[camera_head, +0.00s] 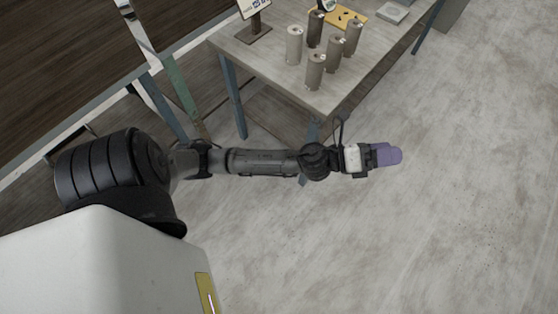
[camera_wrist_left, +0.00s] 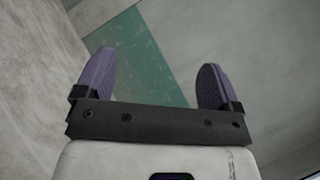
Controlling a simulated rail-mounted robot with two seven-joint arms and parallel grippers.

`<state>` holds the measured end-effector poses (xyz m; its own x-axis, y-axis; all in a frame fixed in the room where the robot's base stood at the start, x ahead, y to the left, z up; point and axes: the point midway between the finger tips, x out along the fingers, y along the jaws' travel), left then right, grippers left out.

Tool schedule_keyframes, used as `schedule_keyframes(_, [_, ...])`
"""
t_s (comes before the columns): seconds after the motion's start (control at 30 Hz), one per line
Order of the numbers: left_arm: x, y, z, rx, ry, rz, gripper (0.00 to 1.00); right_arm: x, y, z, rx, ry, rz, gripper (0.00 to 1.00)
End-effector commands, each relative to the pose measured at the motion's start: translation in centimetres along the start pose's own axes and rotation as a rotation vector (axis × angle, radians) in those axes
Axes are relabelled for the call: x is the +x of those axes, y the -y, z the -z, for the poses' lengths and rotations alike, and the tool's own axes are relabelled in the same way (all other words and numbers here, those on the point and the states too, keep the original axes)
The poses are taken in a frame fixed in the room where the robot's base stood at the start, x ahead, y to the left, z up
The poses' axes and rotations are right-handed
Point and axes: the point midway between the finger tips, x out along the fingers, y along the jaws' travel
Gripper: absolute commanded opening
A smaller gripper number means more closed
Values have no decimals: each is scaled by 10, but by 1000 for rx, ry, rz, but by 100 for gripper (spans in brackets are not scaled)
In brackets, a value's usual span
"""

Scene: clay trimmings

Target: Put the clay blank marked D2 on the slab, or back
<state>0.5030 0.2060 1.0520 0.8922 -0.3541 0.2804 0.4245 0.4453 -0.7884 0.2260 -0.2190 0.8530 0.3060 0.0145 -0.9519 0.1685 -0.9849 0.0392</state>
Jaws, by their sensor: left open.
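Several upright clay cylinders stand near the corner of the table in the head view: a pale one (camera_head: 294,44), a front one (camera_head: 315,71), a middle one (camera_head: 335,53), a right one (camera_head: 353,38) and a dark one (camera_head: 316,28). Their marks are too small to read, so I cannot tell which is D2. A flat grey square piece (camera_head: 393,11) lies further back; I cannot tell if it is the slab. My left gripper (camera_head: 388,154) is out over the floor, right of the table corner and apart from it. The left wrist view shows its purple fingers (camera_wrist_left: 155,82) spread and empty.
The table (camera_head: 276,70) has a yellow board (camera_head: 346,17) with small items at the back, and a sign on a stand (camera_head: 254,22) at its left. A green strip (camera_head: 182,98) stands left of the table. The floor (camera_head: 460,170) on the right is clear.

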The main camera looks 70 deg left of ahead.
Motion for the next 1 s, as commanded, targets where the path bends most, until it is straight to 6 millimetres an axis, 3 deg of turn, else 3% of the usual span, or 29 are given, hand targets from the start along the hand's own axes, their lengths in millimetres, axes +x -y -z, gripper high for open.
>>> schedule_keyframes(0.03, [-18,-10,2,-198,92,-102,88,0,0,0,1,0,1,43])
schedule_keyframes(0.17, [-73,-48,11,-700,348,-406,88,0,1,0,3,0,2,43])
schedule_keyframes(0.3, [-150,-76,47,-1148,608,-753,88,0,2,0,6,-1,5,43])
schedule_keyframes(0.4, [-202,-80,78,-1380,769,-986,88,0,2,1,7,-1,6,43])
schedule_keyframes(0.53, [-255,-69,111,-1575,932,-1236,88,0,3,1,8,-1,7,43])
schedule_keyframes(0.73, [-299,-49,138,-1698,1068,-1462,88,0,2,1,8,-1,7,43])
schedule_keyframes(1.0, [-308,-44,143,-1719,1097,-1514,88,0,2,0,6,-1,5,43])
